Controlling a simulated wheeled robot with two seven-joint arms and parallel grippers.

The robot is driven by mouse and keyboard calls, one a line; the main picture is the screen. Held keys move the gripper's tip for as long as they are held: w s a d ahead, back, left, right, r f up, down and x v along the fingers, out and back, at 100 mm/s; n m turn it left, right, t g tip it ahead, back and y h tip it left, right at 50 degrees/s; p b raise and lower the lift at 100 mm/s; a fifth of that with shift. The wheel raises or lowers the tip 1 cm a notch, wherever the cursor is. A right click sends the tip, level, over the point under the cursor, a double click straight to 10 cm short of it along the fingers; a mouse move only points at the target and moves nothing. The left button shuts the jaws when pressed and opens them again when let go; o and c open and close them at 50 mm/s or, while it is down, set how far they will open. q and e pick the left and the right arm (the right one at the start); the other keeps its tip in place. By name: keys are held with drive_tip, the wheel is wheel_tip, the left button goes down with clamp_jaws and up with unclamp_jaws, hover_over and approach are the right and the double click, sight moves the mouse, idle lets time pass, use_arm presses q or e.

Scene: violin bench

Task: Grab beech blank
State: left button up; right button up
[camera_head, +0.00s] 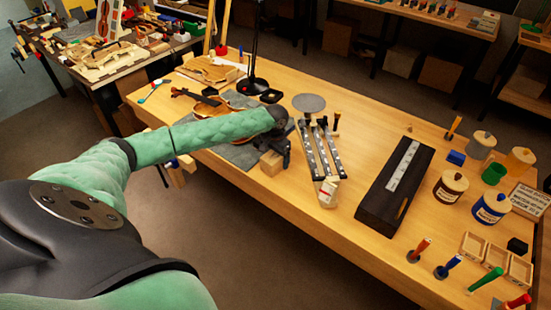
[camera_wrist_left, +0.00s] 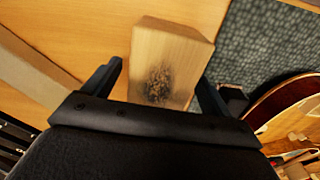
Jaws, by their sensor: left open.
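The beech blank, a pale wooden block (camera_wrist_left: 172,55), stands between the two fingers of my left gripper (camera_wrist_left: 160,76) in the left wrist view. A dark speckled patch marks its near part. The fingers are open, with a gap on the left side and the right finger close to the block; I cannot tell if it touches. In the head view the block (camera_head: 271,163) shows at the bench's front edge, partly hidden by my left gripper (camera_head: 281,152). My right gripper is not in view.
A violin (camera_head: 202,104) lies on a grey mat (camera_head: 238,152) to the left of the block. Metal-topped strips (camera_head: 322,150) lie to its right, then a long dark box (camera_head: 397,182). Jars (camera_head: 451,186) and handled tools (camera_head: 449,266) stand farther right.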

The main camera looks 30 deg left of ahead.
use_arm(q)
drive_tip(key=shift+f, duration=0.4)
drive_tip(key=c, duration=1.3)
drive_tip(key=shift+r, duration=0.1)
